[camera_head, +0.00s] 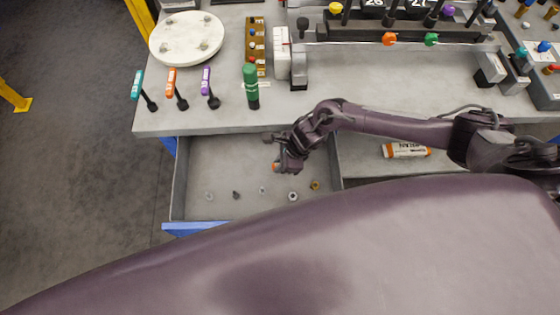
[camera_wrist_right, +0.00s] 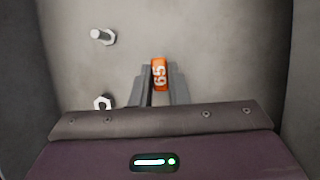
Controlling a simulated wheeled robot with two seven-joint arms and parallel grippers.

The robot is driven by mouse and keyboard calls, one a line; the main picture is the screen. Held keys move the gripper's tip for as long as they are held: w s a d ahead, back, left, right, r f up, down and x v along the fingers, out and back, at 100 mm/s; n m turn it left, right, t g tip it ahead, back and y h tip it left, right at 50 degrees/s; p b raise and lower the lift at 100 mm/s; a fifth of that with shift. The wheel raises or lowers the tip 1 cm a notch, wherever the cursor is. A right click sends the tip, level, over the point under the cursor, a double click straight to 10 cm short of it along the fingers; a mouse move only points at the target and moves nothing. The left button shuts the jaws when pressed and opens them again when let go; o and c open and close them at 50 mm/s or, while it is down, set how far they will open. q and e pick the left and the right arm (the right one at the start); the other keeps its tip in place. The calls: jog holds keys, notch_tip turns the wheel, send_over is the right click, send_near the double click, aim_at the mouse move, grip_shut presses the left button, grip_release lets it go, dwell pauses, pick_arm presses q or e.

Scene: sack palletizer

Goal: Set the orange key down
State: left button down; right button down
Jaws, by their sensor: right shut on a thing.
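My right gripper (camera_head: 280,163) is over the open drawer (camera_head: 215,165), above its grey floor. It is shut on an orange key, of which a small orange end (camera_head: 276,167) shows in the head view. In the right wrist view the orange key (camera_wrist_right: 160,73), marked with dark-on-white digits, sits between the two grey fingers of my right gripper (camera_wrist_right: 160,88); its far part is hidden. Another orange-tagged piece (camera_head: 171,82) with a black end lies on the worktop, between a teal one (camera_head: 137,84) and a purple one (camera_head: 206,82). My left gripper is not in view.
Several small nuts and bolts lie along the drawer's front, including a ring nut (camera_head: 293,196) and a brass piece (camera_head: 315,185). A green-topped cylinder (camera_head: 251,85) stands near the worktop edge. A white-and-orange tube (camera_head: 407,150) lies right of the drawer. The drawer's left-middle floor is clear.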

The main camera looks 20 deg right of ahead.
jog(key=shift+f+b, duration=0.3)
jog(key=c, duration=1.4)
grip_release()
jog(key=shift+r, duration=0.1)
jog(key=shift+d+r+p, duration=0.1)
jog(key=shift+r+p, duration=0.2)
jog(key=shift+r, duration=0.05)
jog(key=b+v, duration=0.1)
jog(key=v, duration=1)
jog(key=shift+r+b, duration=0.3)
